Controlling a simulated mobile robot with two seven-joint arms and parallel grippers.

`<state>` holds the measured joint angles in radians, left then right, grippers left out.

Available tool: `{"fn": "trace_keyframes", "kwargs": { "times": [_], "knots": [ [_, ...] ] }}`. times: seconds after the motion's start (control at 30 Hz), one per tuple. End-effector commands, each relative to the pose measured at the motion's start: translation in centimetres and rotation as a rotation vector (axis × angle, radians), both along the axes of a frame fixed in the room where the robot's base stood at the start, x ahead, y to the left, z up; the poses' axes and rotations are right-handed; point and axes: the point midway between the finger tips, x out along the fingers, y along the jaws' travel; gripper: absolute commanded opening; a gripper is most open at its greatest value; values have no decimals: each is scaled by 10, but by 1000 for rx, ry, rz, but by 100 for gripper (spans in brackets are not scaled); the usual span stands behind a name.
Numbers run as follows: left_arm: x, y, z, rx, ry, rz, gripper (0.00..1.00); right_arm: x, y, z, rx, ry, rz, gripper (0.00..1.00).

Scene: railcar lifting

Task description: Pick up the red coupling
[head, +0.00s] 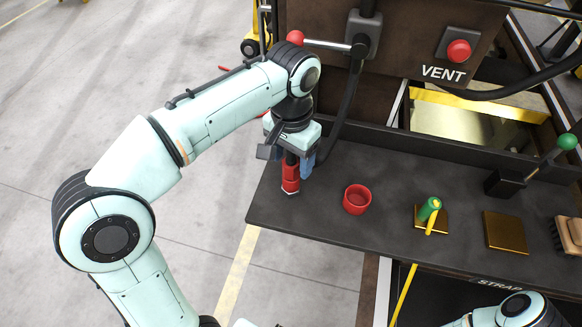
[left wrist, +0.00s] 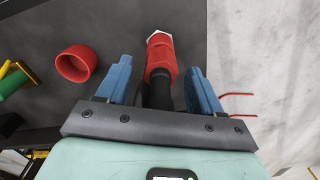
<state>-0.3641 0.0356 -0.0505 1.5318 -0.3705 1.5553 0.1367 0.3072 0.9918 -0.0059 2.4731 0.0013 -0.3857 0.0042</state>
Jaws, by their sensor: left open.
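The red coupling (head: 290,177) is at the left end of the dark shelf, at the end of a black hose. It also shows in the left wrist view (left wrist: 161,58), with a pale metal tip and the black hose behind it. My left gripper (head: 288,160) is directly above it in the head view. In the left wrist view its two blue fingers (left wrist: 160,82) are open, one on each side of the coupling's rear part, with gaps on both sides. Part of my right arm (head: 515,308) shows at the bottom right of the head view; its gripper is out of view.
A red cup-like ring (head: 357,199) stands on the shelf (head: 320,215) right of the coupling. Further right are a green-handled item (head: 429,208), a brass plate (head: 505,231) and a brush (head: 569,235). A panel with a red VENT button (head: 458,51) rises behind.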

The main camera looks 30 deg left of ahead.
Motion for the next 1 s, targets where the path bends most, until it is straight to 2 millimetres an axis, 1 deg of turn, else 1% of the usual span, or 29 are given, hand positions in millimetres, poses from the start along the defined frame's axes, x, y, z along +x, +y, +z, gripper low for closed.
{"fn": "trace_keyframes", "kwargs": {
  "times": [0.03,0.07,0.1,0.17,0.2,0.23,0.27,0.47,0.57,0.67,0.9,1.0],
  "knots": [
    [0,0,1,0,-1,0,66,0,0,0,0,0,0,43],
    [0,0,1,0,-1,0,60,0,0,0,0,0,0,43],
    [0,0,1,0,-1,0,46,0,0,0,0,0,0,43],
    [0,0,1,0,-1,0,27,0,0,0,0,0,0,43],
    [0,0,1,0,-1,0,14,0,0,0,0,0,0,43],
    [0,0,1,0,-1,0,4,0,0,0,0,0,0,43],
    [0,0,1,0,-1,0,0,0,0,0,0,0,0,43],
    [0,0,1,0,-2,0,0,0,0,1,0,0,0,43],
    [1,0,6,-1,-4,0,0,2,0,2,0,-2,0,43],
    [1,0,20,-1,-6,0,0,6,0,7,0,-7,0,43],
    [2,0,71,-1,-9,0,0,22,0,27,0,-25,0,43],
    [2,-1,88,-1,-7,-1,0,28,0,33,0,-32,0,43]
  ]
}}
